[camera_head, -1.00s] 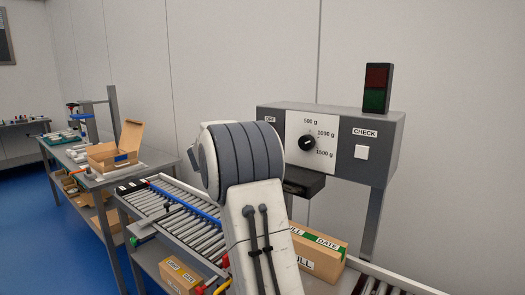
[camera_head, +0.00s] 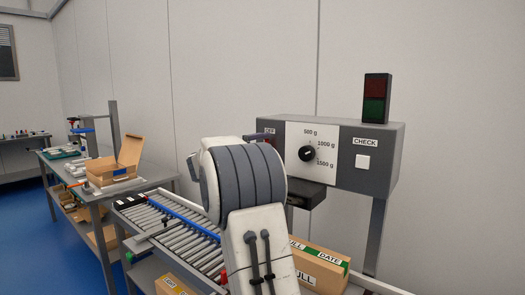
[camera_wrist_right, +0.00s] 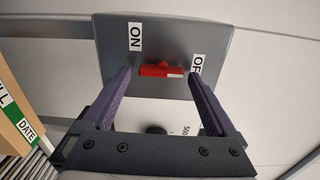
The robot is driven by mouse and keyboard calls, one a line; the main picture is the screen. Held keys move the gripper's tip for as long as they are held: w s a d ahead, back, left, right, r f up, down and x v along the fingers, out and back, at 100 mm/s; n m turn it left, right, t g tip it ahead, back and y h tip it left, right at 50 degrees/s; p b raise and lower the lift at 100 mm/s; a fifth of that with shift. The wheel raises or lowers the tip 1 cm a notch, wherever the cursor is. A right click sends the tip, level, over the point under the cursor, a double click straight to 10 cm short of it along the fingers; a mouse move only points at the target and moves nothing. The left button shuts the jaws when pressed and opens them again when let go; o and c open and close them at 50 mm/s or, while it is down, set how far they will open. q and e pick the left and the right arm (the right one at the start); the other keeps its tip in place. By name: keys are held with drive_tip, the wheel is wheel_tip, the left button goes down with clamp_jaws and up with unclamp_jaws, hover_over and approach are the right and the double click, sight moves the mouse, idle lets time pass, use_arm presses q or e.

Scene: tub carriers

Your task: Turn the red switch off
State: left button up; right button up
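The red switch (camera_wrist_right: 160,69) is a small bar with a pale mark at its right end, on a grey panel (camera_wrist_right: 118,48). In the right wrist view it lies nearly crosswise between an ON label (camera_wrist_right: 135,37) on the left and an OFF label (camera_wrist_right: 197,64) on the right. My right gripper (camera_wrist_right: 160,74) is open and empty, its purple fingers apart on either side of the switch in the picture. Contact cannot be told. In the head view my arm hides most of the gripper and the switch area; the OFF label (camera_head: 269,133) shows. My left gripper is out of view.
The grey control box (camera_head: 385,140) also carries a black dial (camera_head: 306,153), a CHECK button (camera_head: 362,161) and a red-green lamp (camera_head: 376,98). A roller conveyor (camera_head: 180,235) and a cardboard box (camera_head: 325,265) lie below. A bench stands at the left.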

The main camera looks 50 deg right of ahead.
drive_tip(key=a+b, duration=0.2)
drive_tip(key=a, duration=0.8)
drive_tip(key=shift+s+a, duration=0.2)
drive_tip(key=shift+s, duration=0.25)
